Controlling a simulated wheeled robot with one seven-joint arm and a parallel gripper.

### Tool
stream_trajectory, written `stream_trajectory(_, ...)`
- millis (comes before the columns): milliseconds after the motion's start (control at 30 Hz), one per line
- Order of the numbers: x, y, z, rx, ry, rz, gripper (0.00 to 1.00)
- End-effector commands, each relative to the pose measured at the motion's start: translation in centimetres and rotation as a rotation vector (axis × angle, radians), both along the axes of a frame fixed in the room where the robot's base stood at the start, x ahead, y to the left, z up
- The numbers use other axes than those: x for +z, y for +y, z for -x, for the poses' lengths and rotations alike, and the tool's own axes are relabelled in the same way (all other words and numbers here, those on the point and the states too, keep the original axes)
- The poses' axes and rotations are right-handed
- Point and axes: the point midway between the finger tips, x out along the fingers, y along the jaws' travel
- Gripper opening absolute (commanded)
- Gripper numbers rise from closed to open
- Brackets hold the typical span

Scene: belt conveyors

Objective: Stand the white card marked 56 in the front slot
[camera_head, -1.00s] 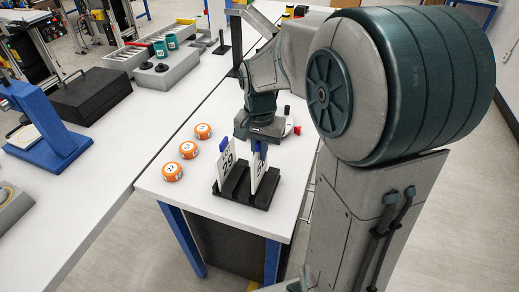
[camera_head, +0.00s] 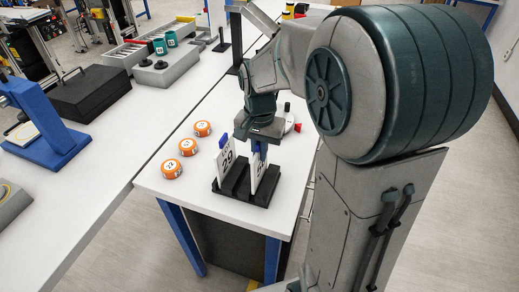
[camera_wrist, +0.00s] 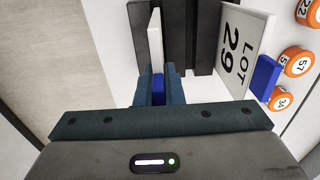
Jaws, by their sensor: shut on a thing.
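My gripper (camera_head: 259,149) is shut on the blue tab (camera_wrist: 158,87) of a white card (camera_head: 262,176). The card is upright over the right part of a black slotted rack (camera_head: 228,192). It shows nearly edge-on in the wrist view (camera_wrist: 155,40), and its number is not clearly readable. Its lower edge meets the rack, but I cannot tell how deep it sits in a slot. The rack also shows in the wrist view (camera_wrist: 206,35). A second white card (camera_head: 226,162), marked LOT 29 with a blue tab, stands in the rack's left part; it also shows in the wrist view (camera_wrist: 240,55).
Several orange numbered pucks (camera_head: 187,147) lie on the white table (camera_head: 215,115) left of the rack. A red item (camera_head: 297,127) lies behind my gripper.

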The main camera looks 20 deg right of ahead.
Motion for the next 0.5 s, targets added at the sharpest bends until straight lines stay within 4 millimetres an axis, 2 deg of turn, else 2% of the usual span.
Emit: stream_trajectory(500,-1.4,0.0,0.0,0.0,0.001,-0.001,0.0)
